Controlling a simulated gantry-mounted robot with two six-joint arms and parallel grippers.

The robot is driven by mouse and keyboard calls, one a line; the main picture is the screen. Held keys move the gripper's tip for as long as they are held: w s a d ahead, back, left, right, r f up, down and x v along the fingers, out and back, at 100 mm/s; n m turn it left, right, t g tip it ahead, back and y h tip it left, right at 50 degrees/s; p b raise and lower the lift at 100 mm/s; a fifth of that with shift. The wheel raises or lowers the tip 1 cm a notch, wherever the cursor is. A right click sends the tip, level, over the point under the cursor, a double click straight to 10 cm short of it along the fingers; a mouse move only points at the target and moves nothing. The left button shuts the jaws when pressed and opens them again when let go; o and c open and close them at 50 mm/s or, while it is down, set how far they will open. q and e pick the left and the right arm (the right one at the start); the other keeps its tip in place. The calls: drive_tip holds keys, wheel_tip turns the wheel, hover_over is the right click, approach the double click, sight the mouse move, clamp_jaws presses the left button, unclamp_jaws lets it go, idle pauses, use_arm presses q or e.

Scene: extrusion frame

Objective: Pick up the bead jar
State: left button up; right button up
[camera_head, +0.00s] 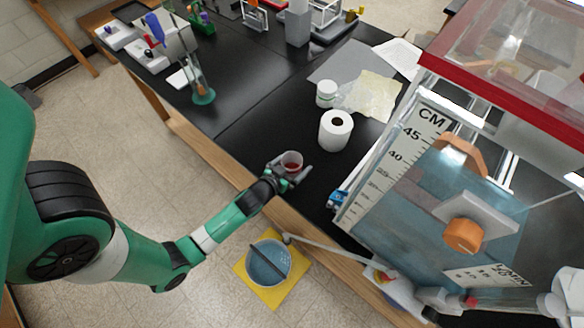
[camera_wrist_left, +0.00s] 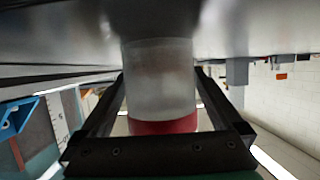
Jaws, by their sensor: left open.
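The bead jar (camera_head: 291,158) is a small translucent cup-like jar with red in it, near the table's front edge. My left gripper (camera_head: 289,172) is at the jar, with its fingers on either side of it. In the left wrist view, the jar (camera_wrist_left: 160,85) appears pale and cloudy with a red band at one end, between the two dark fingers of the left gripper (camera_wrist_left: 160,100). The fingers are open, and a narrow gap shows beside the jar's red end. The red end lies near the palm bar. My right gripper is not in view.
A white paper roll (camera_head: 335,130) and a small white jar (camera_head: 327,93) stand behind the bead jar on the black table (camera_head: 262,128). A clear red-edged tank with a CM scale (camera_head: 405,150) stands to the right. A blue bucket (camera_head: 268,262) is on the floor.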

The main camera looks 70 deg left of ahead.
use_arm(q)
drive_tip(key=shift+w+a+f, duration=0.25)
drive_tip(key=shift+w+a, duration=0.15)
drive_tip(key=shift+w, duration=0.15)
drive_tip(key=shift+c, duration=0.2)
drive_tip(key=c, duration=1.2)
wheel_tip(320, 180, up, 10)
drive_tip(key=p, duration=0.4)
